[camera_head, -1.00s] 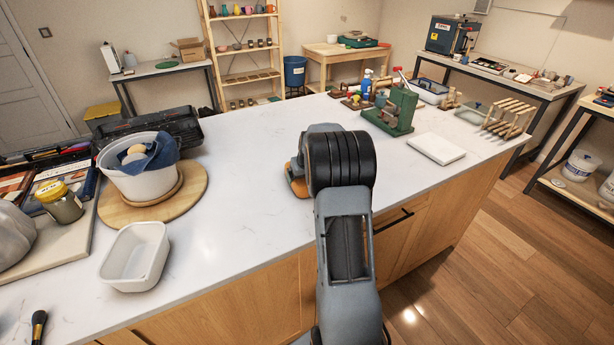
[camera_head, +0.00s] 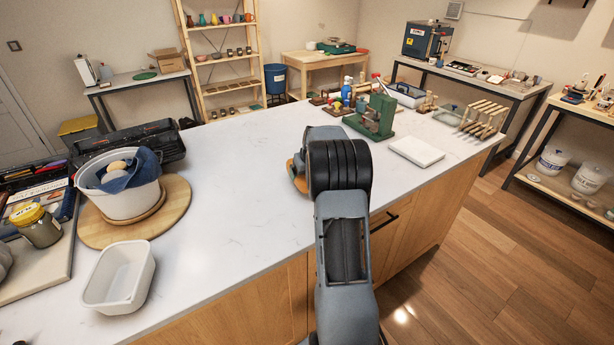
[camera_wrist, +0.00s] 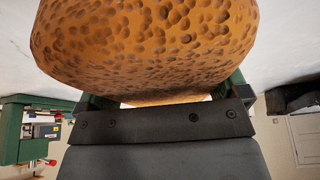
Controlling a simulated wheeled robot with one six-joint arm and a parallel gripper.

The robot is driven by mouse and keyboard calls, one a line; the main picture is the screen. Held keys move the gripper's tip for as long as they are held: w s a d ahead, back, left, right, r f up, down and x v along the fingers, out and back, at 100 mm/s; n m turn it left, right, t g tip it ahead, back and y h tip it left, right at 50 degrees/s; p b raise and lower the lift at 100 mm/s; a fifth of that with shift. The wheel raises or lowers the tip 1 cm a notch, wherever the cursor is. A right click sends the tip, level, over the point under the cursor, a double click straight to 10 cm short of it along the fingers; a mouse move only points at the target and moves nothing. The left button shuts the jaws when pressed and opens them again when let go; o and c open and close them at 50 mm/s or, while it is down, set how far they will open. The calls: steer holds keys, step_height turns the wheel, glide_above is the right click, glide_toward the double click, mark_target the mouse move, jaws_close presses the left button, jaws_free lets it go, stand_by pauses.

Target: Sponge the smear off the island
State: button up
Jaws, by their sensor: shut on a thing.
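My gripper (camera_wrist: 160,100) is shut on an orange, pitted sponge (camera_wrist: 150,40), which fills the upper part of the wrist view. In the head view my arm reaches over the white island top (camera_head: 235,200), and an orange edge shows low beside its end. The arm hides most of the gripper there. Whether the sponge touches the island top cannot be told. I see no smear on the bare parts of the top; the area behind my arm is hidden.
On the island's left stand a white tub (camera_head: 120,277), a bucket with a blue cloth (camera_head: 130,190) on a round wooden board (camera_head: 175,215), and a jar (camera_head: 38,226). A green press (camera_head: 374,117) and white slab (camera_head: 416,151) lie right. The middle is clear.

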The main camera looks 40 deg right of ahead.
steer(key=shift+r+p, duration=1.45)
steer(key=shift+r, duration=1.25)
